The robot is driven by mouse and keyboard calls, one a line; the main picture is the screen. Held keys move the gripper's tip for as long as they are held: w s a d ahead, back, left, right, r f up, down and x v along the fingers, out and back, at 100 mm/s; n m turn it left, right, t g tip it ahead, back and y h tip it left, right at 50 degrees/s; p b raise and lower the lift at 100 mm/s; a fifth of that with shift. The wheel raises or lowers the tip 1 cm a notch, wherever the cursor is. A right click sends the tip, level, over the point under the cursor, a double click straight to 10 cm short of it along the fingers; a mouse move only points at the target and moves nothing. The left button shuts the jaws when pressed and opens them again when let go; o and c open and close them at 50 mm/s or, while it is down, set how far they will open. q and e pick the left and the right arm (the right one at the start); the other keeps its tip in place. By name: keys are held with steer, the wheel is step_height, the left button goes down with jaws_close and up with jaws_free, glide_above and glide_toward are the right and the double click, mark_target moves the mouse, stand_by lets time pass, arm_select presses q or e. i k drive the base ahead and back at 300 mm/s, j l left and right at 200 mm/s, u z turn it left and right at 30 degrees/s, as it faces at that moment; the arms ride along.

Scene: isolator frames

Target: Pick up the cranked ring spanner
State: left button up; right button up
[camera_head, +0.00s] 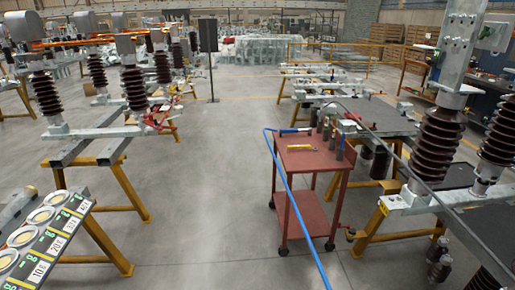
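I cannot make out the cranked ring spanner for certain. A red trolley (312,165) stands right of centre, and small items lie on its top. One is a slim yellow item (301,148) lying flat near the middle. Another is a thin dark item (294,130) at the back left edge, too small to identify. Neither of my grippers shows in the head view.
Several dark upright cylinders (339,147) stand along the trolley's right side. A long blue line (295,208) crosses in front of the trolley. Insulator frames on yellow trestles stand left (122,190) and right (378,221). The floor (205,205) between is clear.

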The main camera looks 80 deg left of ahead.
mark_target(305, 146)
steer(key=u, duration=2.35)
steer(key=i+z, duration=0.1)
steer(key=i, duration=0.4)
steer(key=i+z, duration=0.15)
steer(key=i, duration=0.35)
steer(key=i+z, duration=0.1)
steer(key=i, duration=0.4)
steer(key=i+j+z, duration=0.1)
steer(key=i, duration=0.4)
steer(key=i+j+z, duration=0.15)
steer(key=i, duration=0.3)
steer(key=i+j+z, duration=0.1)
steer(key=i, duration=0.4)
steer(key=i+j+z, duration=0.1)
steer(key=i+j, duration=0.2)
steer(key=i, duration=0.15)
